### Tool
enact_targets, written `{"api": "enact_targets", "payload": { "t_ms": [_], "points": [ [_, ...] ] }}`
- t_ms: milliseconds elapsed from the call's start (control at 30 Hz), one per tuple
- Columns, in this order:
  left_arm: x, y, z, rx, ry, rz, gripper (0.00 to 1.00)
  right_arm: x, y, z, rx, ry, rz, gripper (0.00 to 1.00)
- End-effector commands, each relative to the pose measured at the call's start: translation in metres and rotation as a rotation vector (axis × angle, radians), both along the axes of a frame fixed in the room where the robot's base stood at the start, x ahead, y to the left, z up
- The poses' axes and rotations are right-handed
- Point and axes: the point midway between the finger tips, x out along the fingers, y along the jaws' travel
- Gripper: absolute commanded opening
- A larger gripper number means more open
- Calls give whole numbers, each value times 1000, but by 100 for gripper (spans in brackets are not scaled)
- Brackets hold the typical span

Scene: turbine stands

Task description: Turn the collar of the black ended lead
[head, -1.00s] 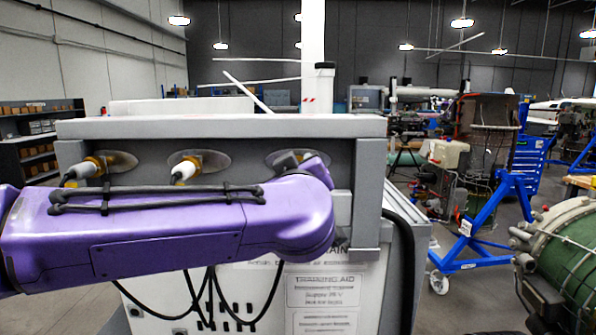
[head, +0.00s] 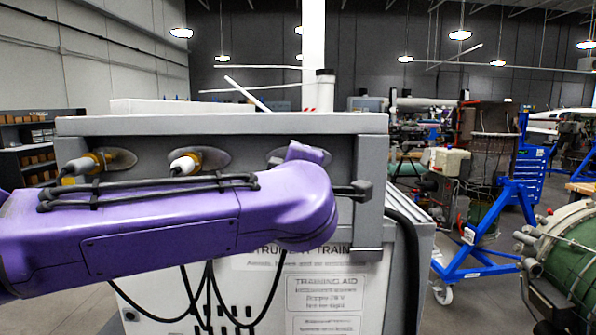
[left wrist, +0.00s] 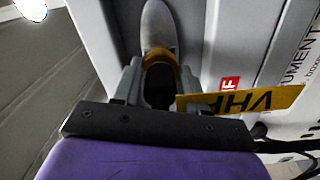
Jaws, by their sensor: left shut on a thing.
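In the left wrist view, the fingers of my left gripper (left wrist: 160,80) are shut on a connector with a yellow-orange collar (left wrist: 160,57) and a dark end (left wrist: 158,92). It sits against a pale oval plate (left wrist: 158,25). In the head view, my purple left arm hides this connector; only part of the rightmost oval plate (head: 285,156) shows above it. My right gripper is not in view.
The connectors sit in a recess under the stand's grey top ledge (head: 220,125). A yellow VHF label (left wrist: 245,100) lies beside the gripper. Black cables (head: 205,290) hang below my arm. A blue wheeled stand (head: 490,230) and a green engine (head: 570,250) stand at right.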

Motion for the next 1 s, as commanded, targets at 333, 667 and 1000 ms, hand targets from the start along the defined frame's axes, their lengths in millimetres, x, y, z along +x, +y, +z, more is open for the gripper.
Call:
{"api": "enact_targets", "payload": {
  "t_ms": [333,667,1000],
  "points": [
    [0,0,-1,-54,3,0,12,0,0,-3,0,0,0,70],
    [0,0,-1,-55,3,0,12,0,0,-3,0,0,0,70],
    [0,0,-1,-54,1,0,69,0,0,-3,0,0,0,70]
  ]
}}
